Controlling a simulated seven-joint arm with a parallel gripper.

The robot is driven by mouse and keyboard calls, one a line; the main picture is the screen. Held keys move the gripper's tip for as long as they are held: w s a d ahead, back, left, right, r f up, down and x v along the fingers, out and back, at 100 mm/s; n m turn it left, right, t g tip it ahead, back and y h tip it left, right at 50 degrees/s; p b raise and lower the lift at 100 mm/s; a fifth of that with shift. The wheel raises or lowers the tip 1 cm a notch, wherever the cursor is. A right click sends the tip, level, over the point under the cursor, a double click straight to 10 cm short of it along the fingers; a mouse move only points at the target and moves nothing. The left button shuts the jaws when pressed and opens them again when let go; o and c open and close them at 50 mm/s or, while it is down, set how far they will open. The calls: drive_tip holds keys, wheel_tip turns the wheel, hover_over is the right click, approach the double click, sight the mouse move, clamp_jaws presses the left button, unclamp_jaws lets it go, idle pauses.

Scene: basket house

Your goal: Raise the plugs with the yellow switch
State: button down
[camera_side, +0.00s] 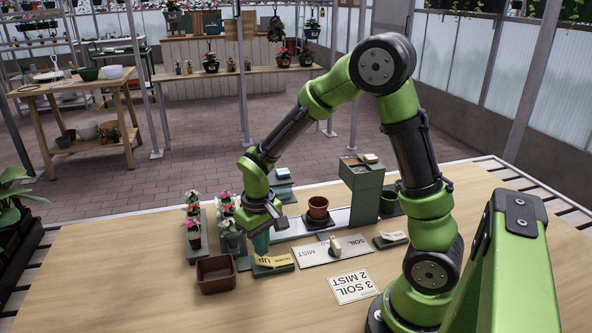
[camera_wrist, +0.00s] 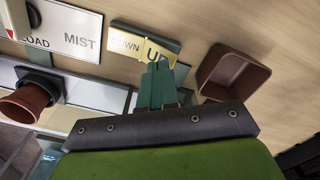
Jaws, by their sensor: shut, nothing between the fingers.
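The yellow switch (camera_side: 278,261) is a small plate marked DOWN and UP on the table, near the front of the station. In the wrist view the switch (camera_wrist: 125,42) shows its pale DOWN half and its brighter UP half. My gripper (camera_side: 262,252) points down beside the UP end of the switch. In the wrist view my gripper (camera_wrist: 158,64) has its green fingers together, overlapping the edge of the UP half. I cannot tell whether they touch it. Small flowering plants (camera_side: 194,224) stand in rows left of the gripper; I cannot tell whether these are the plugs.
A brown square tub (camera_side: 216,286) sits left of the switch. A SOIL/MIST plate (camera_side: 355,245) with a selector, a terracotta pot (camera_side: 318,210) and a green hopper (camera_side: 362,190) stand to the right. A card (camera_side: 353,287) reads "3 SOIL 2 MIST".

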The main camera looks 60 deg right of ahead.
drive_tip(key=shift+f, duration=1.25)
idle(0.4)
drive_tip(key=shift+r, duration=3.55)
drive_tip(key=s+a+r+t+y, duration=0.1)
drive_tip(key=s+a+r+t, duration=0.1)
drive_tip(key=s+r, duration=0.3)
drive_tip(key=s+a+r+m+t+y, duration=0.1)
drive_tip(key=s+a+r+t, duration=0.1)
drive_tip(key=s+r+t, duration=0.3)
drive_tip(key=shift+s+a+r, duration=0.3)
drive_tip(key=shift+s+r, duration=0.3)
drive_tip(key=shift+r, duration=1.45)
